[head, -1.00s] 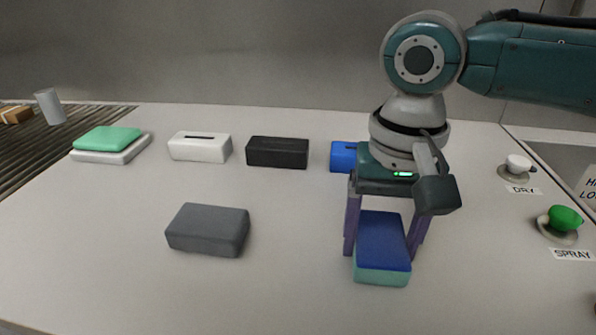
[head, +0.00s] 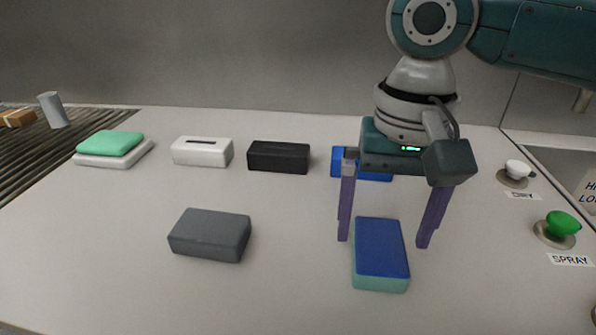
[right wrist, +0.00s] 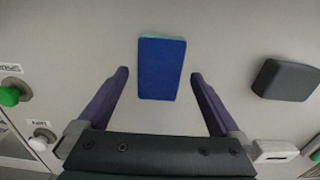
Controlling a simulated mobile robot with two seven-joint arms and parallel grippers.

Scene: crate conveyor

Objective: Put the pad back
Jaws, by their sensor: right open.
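A pad with a blue top and teal underside (head: 380,252) lies flat on the table in the head view, right of centre. It also shows in the right wrist view (right wrist: 161,68), beyond the fingertips. My right gripper (head: 384,240) is open and empty, pointing down just behind and above the pad, with one purple finger to each side and touching nothing that I can see. In the right wrist view its fingers (right wrist: 160,73) are spread wide apart. A dark grey pad (head: 210,234) lies on the table to the left. My left gripper is not in view.
At the back stand a white box (head: 202,151), a black box (head: 279,157) and a blue box (head: 376,176) partly behind my gripper. A green pad (head: 110,143) lies on a white tray (head: 137,154) near the conveyor (head: 30,150). DRY (head: 515,172) and SPRAY (head: 560,225) knobs are right.

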